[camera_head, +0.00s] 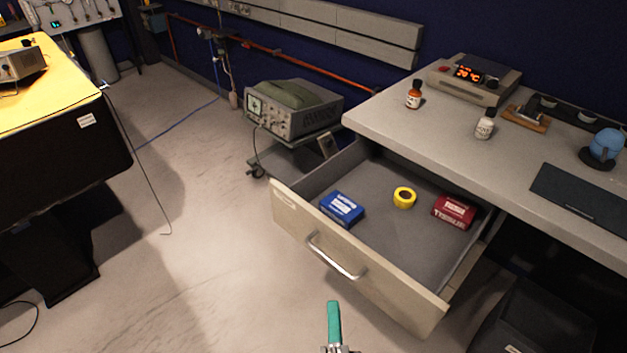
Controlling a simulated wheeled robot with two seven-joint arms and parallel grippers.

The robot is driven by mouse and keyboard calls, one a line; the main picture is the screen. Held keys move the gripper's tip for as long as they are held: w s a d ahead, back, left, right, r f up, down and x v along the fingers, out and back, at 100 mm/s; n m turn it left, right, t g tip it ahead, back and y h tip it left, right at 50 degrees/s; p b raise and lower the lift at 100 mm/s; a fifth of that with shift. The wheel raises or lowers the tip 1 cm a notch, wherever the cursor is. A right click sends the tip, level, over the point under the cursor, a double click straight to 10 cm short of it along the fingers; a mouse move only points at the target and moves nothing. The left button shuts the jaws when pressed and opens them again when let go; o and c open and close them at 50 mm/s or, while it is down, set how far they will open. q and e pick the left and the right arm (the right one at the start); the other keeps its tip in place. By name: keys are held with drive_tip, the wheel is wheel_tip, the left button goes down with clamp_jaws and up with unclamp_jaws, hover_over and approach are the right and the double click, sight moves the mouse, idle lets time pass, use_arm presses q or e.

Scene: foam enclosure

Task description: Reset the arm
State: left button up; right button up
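My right gripper (334,325) shows at the bottom edge, right of centre, as a narrow teal finger on a metallic mount. It points up the picture, in front of the open drawer and apart from its handle in the picture. Only one finger shape shows, so I cannot tell whether it is open or shut. I see nothing held in it. The rest of my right arm is cut off by the frame. My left gripper and arm are not in view.
The open drawer (352,267) holds a blue box (342,209), a yellow tape roll (404,198) and a red box (454,211). The grey bench (450,135) carries bottles and a heater. An oscilloscope (290,108) stands behind.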

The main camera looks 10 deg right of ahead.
drive_tip(key=s+f+n+g+y, duration=0.2)
drive_tip(key=f+n+g, duration=0.15)
drive_tip(key=f, duration=0.55)
drive_tip(key=s+f+n+g+y+p, duration=0.1)
drive_tip(key=s+f+n+g+y, duration=0.1)
drive_tip(key=f+n, duration=0.45)
drive_tip(key=s+f+n+g+y, duration=0.1)
drive_tip(key=s+f+n+g, duration=0.2)
drive_tip(key=f, duration=0.8)
drive_tip(key=s+d+f+n+g+h, duration=0.1)
drive_tip(key=s+d+f+n+g, duration=0.2)
drive_tip(key=s, duration=0.7)
drive_tip(key=s+d+f+n+g+h+p, duration=0.1)
drive_tip(key=s+d+f+n+g+h, duration=0.1)
drive_tip(key=s+d+f+n+g, duration=0.2)
drive_tip(key=s+d+f+g, duration=0.3)
drive_tip(key=s+d+f, duration=0.3)
drive_tip(key=d+f, duration=0.2)
drive_tip(key=shift+s+d+f, duration=0.15)
drive_tip(key=shift+d+f, duration=0.1)
drive_tip(key=shift+f, duration=0.25)
